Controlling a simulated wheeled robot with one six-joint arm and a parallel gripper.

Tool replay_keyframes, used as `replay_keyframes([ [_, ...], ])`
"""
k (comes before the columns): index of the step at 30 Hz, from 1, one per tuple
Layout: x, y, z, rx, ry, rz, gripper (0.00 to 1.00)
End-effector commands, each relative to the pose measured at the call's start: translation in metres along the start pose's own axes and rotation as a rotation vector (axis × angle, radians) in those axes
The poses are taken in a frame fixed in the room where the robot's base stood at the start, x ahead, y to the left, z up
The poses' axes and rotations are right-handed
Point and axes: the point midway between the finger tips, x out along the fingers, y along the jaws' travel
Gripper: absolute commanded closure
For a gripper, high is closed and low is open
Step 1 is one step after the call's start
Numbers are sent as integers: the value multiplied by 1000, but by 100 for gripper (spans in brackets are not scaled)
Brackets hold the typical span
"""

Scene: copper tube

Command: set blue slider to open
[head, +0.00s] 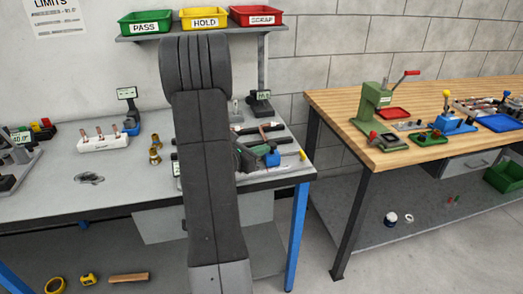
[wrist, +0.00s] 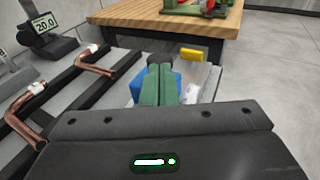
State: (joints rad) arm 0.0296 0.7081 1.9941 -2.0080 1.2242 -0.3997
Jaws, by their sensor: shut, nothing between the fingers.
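The blue slider (head: 272,159) is a small blue block at the right end of the left bench. In the head view my gripper (head: 250,158) is just left of the slider, partly hidden by my arm. The fingertips are at or very close to the slider; I cannot tell whether they touch. I see no readable open marking on the slider.
Bent copper tubes (wrist: 92,62) lie across black rails (wrist: 75,90) left of my gripper. A yellow block (wrist: 192,55) sits beyond the slider, near the bench edge. A display (wrist: 45,24) reads 20.0. A wooden bench (head: 330,100) stands right, across a gap.

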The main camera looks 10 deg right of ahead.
Motion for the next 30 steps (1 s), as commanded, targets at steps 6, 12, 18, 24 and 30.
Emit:
replay_keyframes([
  [6,22,-12,-2,5,-2,-4,100],
  [12,42,-22,3,3,-1,-3,100],
  [18,46,-24,6,0,0,0,100],
  [24,45,-24,6,0,0,0,100],
  [30,40,-20,7,0,0,0,100],
])
